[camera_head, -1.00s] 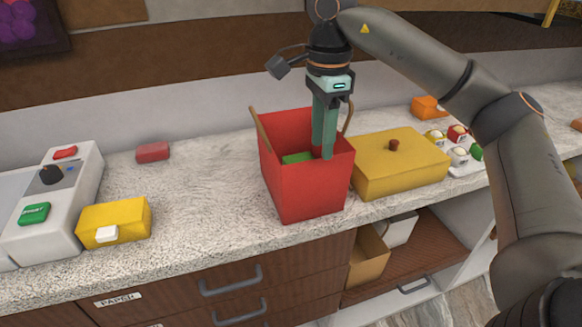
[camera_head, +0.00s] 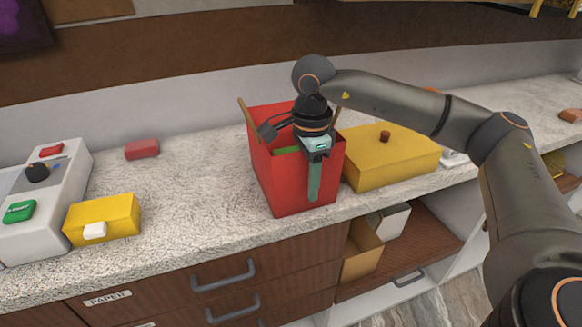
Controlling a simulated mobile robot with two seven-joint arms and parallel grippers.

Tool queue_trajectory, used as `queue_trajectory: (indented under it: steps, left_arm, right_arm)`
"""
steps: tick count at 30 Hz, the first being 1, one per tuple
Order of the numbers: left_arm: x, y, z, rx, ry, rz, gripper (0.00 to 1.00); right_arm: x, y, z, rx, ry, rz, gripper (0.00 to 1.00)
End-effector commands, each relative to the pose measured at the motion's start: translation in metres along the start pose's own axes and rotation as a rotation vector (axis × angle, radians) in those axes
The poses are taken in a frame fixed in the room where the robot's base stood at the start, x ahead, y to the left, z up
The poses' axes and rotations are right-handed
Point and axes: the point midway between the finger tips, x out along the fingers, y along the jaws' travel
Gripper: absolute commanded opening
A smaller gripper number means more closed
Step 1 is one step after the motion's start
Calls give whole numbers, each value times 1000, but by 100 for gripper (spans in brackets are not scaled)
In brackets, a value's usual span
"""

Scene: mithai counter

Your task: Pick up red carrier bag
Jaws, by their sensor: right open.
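The red carrier bag (camera_head: 272,182) stands upright and open-topped on the speckled counter. One tan handle (camera_head: 247,118) rises at its left; another shows partly behind my arm. A green item (camera_head: 286,150) lies inside. My right gripper (camera_head: 314,182) points down at the bag's near right side and is open. One green finger shows in front of the bag's outer wall; the other is hidden, and I cannot tell whether it is inside the bag. My left gripper is not in view.
A yellow box with a knob (camera_head: 390,160) stands close to the right of the bag. A yellow box with a white tab (camera_head: 105,218), a red block (camera_head: 142,149) and a grey-white machine (camera_head: 50,225) stand left. The counter (camera_head: 195,190) between is clear.

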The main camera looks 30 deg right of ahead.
Motion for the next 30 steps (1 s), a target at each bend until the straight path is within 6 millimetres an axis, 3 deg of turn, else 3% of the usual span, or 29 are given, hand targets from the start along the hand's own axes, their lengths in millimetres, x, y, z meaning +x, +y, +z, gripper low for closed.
queue_trajectory:
  steps: [5, 16, 30]
  left_arm:
    - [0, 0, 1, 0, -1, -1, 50]
    - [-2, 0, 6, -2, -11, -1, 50]
    - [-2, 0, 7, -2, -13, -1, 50]
  right_arm:
    - [0, 0, 0, 0, 0, 0, 42]
    - [0, 0, 0, 0, 0, 1, 0]
    - [1, 1, 0, -1, 0, 7, 0]
